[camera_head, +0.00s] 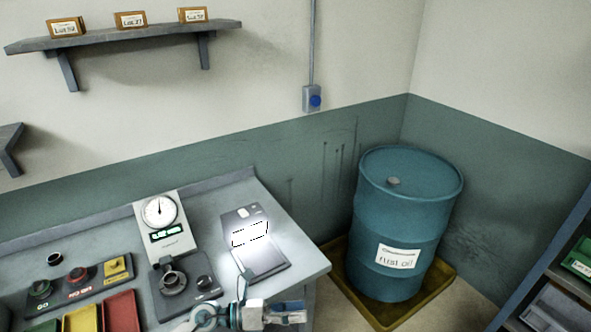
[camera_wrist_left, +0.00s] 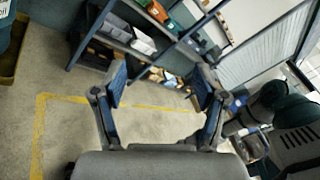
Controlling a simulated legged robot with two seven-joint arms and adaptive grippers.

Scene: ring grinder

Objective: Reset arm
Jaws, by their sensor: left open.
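My left gripper (camera_head: 287,313) is low in the head view, by the front right corner of the workbench (camera_head: 305,268). In the left wrist view the left gripper (camera_wrist_left: 160,86) has its two blue-padded fingers spread wide, with nothing between them. It points out over the floor toward a shelf rack. A dial gauge (camera_head: 160,212) stands on the bench with a dark ring (camera_head: 173,281) on its base. A second dark ring (camera_head: 54,258) lies at the bench's back left. My right gripper is in neither view.
A device with a bright lit panel (camera_head: 249,233) sits right of the gauge. Coloured trays (camera_head: 122,309) lie at front left. A blue drum (camera_head: 405,225) stands in a yellow tray (camera_head: 372,313) beyond the bench. The shelf rack (camera_wrist_left: 150,38) has bins; open floor (camera_wrist_left: 70,125) lies before it.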

